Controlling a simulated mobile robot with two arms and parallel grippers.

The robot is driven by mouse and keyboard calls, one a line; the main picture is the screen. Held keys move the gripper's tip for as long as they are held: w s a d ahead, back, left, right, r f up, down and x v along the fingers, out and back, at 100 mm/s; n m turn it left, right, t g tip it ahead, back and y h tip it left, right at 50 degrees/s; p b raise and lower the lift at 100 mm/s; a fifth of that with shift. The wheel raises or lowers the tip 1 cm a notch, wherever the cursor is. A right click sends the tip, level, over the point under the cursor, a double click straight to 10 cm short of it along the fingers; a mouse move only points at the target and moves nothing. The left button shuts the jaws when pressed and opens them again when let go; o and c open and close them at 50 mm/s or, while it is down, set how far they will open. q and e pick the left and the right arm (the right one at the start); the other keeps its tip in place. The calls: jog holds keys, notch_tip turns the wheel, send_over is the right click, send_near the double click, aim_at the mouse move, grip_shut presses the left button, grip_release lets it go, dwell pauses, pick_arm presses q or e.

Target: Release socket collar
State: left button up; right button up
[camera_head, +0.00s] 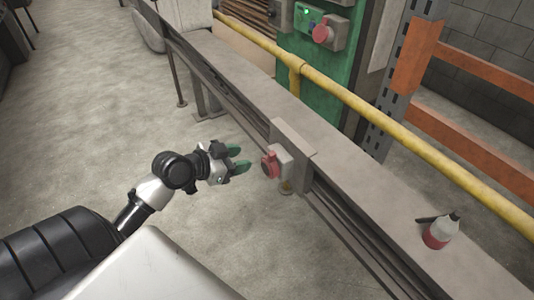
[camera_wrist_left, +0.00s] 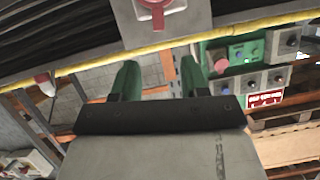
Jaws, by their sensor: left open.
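A socket with a red collar (camera_head: 269,166) sits on a small grey box (camera_head: 284,158) fixed to the side of the long grey rail. The red collar also shows at the top edge of the left wrist view (camera_wrist_left: 157,7), partly cut off. My left gripper (camera_head: 238,158) has green fingertips, is open and empty, and is a short way to the left of the collar. Its two green fingers are spread apart in the left wrist view (camera_wrist_left: 159,75). The fingers look apart from the collar. My right gripper does not show.
The long grey rail (camera_head: 340,180) crosses the view diagonally. A bottle with a red lower part (camera_head: 440,232) stands on it at the right. A yellow pipe (camera_head: 400,134) runs behind, by a green control cabinet (camera_head: 308,62). Concrete floor (camera_head: 120,95) at the left is open.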

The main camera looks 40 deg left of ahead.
aim_at(271, 154)
pick_arm(q)
jog(key=b+x, duration=0.1)
jog(key=x, duration=0.8)
jog(key=shift+w+d, duration=0.15)
jog(key=shift+w+d+f, duration=0.15)
jog(key=shift+w+f, duration=0.1)
jog(key=shift+w, duration=0.25)
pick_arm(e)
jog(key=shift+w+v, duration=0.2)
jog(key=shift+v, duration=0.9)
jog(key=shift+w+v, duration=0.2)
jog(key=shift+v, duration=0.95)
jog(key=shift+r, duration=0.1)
